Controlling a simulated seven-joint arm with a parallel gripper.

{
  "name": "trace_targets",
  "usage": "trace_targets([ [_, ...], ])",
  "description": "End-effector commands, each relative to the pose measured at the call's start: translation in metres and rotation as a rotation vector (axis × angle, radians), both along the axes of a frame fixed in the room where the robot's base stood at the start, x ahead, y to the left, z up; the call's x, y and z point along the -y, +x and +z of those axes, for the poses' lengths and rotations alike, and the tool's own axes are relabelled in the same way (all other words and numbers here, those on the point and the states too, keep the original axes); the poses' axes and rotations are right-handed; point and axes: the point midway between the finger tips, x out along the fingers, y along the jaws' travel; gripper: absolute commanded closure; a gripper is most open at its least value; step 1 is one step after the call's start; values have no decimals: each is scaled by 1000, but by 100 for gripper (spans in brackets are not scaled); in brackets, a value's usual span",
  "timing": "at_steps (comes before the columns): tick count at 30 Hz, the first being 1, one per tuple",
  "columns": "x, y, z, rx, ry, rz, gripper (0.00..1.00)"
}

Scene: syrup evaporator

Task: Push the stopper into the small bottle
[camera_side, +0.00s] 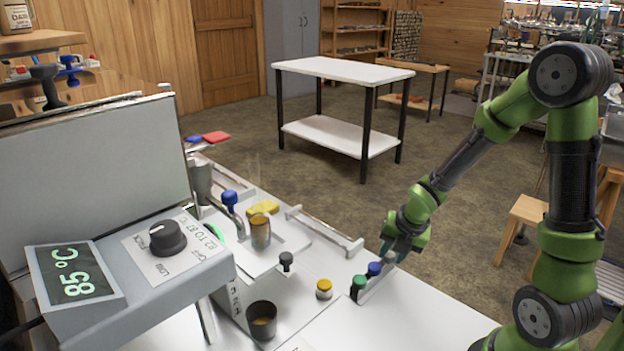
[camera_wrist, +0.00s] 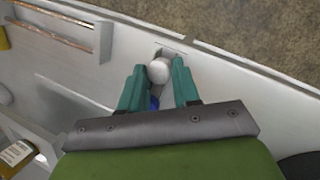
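My gripper (camera_side: 402,245) points down over the far end of a low pale rack at the table's right edge. In the wrist view its two teal fingers (camera_wrist: 160,75) stand apart. A white round-topped stopper (camera_wrist: 159,70) shows between the fingertips; I cannot tell whether they touch it. A blue stopper (camera_side: 374,269) and a green stopper (camera_side: 358,287) stand nearer in the same rack. The blue one also shows partly between the fingers in the wrist view (camera_wrist: 153,103). A small bottle (camera_side: 324,292) with amber-yellow contents stands left of the rack, apart from my gripper.
A black-knobbed part (camera_side: 286,261), a dark cup (camera_side: 261,322) and an amber glass (camera_side: 260,232) stand farther left. A low rail (camera_side: 325,232) runs along the back edge. A control box (camera_side: 140,270) reading 85 °C fills the left front. White table is bare near front.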

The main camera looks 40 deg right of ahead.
Motion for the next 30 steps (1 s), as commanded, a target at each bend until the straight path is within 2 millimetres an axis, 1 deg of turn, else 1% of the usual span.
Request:
trace_targets([
  [1, -2, 4, 1, 9, -2, 10, 83],
  [14, -4, 6, 3, 16, -2, 16, 83],
  [15, -3, 7, 4, 17, -1, 15, 86],
  [30, -1, 4, 43, 11, -4, 6, 87],
])
